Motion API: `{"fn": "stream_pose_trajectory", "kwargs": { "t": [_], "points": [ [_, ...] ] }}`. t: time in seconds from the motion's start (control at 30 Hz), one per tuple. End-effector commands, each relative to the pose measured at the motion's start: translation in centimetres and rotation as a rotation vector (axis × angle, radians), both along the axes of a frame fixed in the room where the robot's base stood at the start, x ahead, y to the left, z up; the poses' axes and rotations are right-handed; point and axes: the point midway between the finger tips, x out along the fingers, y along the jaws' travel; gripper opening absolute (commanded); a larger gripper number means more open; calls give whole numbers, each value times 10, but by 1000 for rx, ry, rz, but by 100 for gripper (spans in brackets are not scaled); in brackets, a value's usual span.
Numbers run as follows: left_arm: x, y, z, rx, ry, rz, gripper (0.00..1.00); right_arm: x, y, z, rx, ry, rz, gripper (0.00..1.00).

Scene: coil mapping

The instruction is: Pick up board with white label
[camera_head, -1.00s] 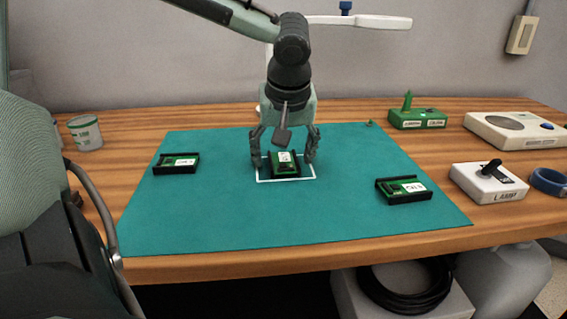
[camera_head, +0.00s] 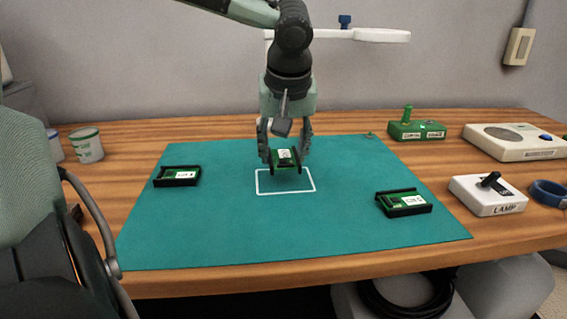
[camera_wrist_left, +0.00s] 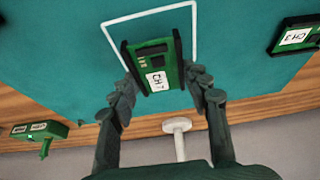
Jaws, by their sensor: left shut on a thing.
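My left gripper (camera_head: 285,157) is shut on a green board in a black frame (camera_head: 286,160), with one finger at each side. The board has a white label and hangs a little above the teal mat, over the far side of a white outlined rectangle (camera_head: 286,193). In the left wrist view the held board (camera_wrist_left: 155,62) sits between the fingers, its label reading CH with a character I cannot make out surely. Two similar boards with white labels lie on the mat, one left (camera_head: 177,176) and one right (camera_head: 404,202). My right gripper is not in view.
The teal mat (camera_head: 230,235) is clear in front. At the right stand a white lamp switch box (camera_head: 487,196), a green switch box (camera_head: 416,131), a white device (camera_head: 514,142) and a blue ring (camera_head: 549,193). A can (camera_head: 88,146) stands at the left.

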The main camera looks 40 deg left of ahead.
Motion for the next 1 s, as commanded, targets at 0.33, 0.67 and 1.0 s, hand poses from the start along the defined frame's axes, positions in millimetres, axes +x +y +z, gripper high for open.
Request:
{"fn": "stream_pose_trajectory", "kwargs": {
  "t": [0.33, 0.67, 1.0],
  "points": [
    [-47, 43, 48, -2, -10, 2, 16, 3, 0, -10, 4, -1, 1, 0],
    [-78, 71, 72, 1, -6, 2, 16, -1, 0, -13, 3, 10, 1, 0],
    [-87, 78, 77, 1, -1, 0, 16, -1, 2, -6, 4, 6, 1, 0]
  ]
}}
